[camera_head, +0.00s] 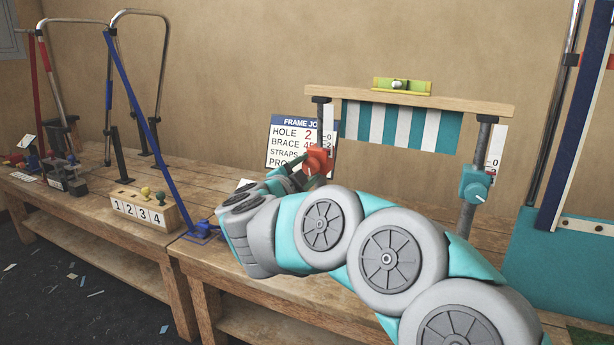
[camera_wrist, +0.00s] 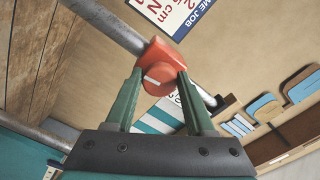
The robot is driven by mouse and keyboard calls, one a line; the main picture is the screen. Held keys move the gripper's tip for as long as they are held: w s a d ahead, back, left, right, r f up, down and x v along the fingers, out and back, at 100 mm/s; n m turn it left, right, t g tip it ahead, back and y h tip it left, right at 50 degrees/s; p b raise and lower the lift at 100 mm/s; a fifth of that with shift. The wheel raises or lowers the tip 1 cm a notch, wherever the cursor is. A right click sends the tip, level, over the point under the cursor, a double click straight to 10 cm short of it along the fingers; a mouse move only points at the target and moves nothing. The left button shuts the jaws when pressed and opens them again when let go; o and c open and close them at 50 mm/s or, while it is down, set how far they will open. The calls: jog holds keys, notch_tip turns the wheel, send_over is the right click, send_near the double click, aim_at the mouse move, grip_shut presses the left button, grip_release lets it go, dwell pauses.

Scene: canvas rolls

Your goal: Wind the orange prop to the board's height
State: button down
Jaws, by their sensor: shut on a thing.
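The orange prop's collar and knob (camera_head: 317,161) sit on the left steel post under the wooden beam. In the wrist view the orange knob (camera_wrist: 160,70) has a white line on its face. My gripper (camera_wrist: 160,82) is shut on the knob, one green finger on each side. It also shows in the head view (camera_head: 297,178), partly behind my arm. The FRAME JOB board (camera_head: 283,140) stands behind, reading HOLE 2, BRACE, STRAPS and a cut-off PRO line. Its prop figure is hidden. White scale strips (camera_head: 496,148) marked 0 stand by the posts; exact readings are too small.
The beam (camera_head: 430,98) carries a yellow-green level (camera_head: 402,86) and a striped canvas (camera_head: 405,127). A teal knob (camera_head: 476,184) is on the right post. A numbered peg block (camera_head: 150,208) and blue brace (camera_head: 140,110) are to the left.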

jog(key=shift+m+b, duration=0.3)
jog(key=shift+m, duration=0.6)
jog(key=shift+c, duration=1.4)
grip_release()
jog(key=shift+s, duration=0.1)
jog(key=v, duration=0.7)
jog(key=shift+s, duration=0.3)
jog(key=shift+a, duration=0.1)
